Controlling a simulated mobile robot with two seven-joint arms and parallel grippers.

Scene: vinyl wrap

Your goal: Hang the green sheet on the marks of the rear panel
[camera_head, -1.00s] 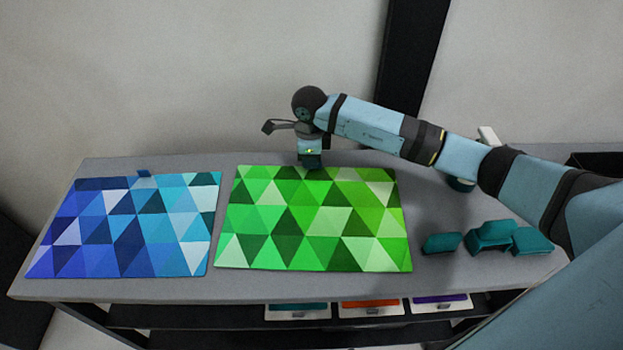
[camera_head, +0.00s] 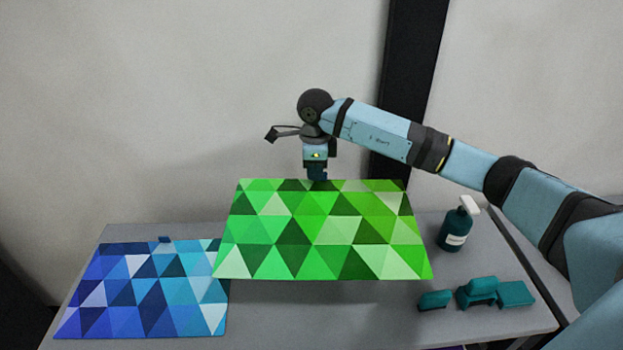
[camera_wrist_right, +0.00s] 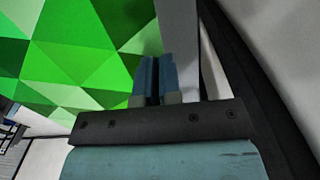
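The green sheet (camera_head: 325,235), patterned with triangles, is held above the table in the head view, its far edge at my right gripper. My right gripper (camera_head: 317,172) is at the middle of that edge, pointing down. In the right wrist view the green sheet (camera_wrist_right: 75,50) fills the upper left, and the fingers of my right gripper (camera_wrist_right: 155,80) are together at its edge. The sheet hides the fingertips in the head view. My left gripper does not show. No marks on a rear panel can be made out.
A blue triangle-patterned sheet (camera_head: 140,290) lies on the grey table (camera_head: 380,325) at the left, partly behind the green one. A spray bottle (camera_head: 456,226) stands at the right. Several teal blocks (camera_head: 478,292) lie at the front right. A dark post (camera_head: 405,90) rises behind against the wall.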

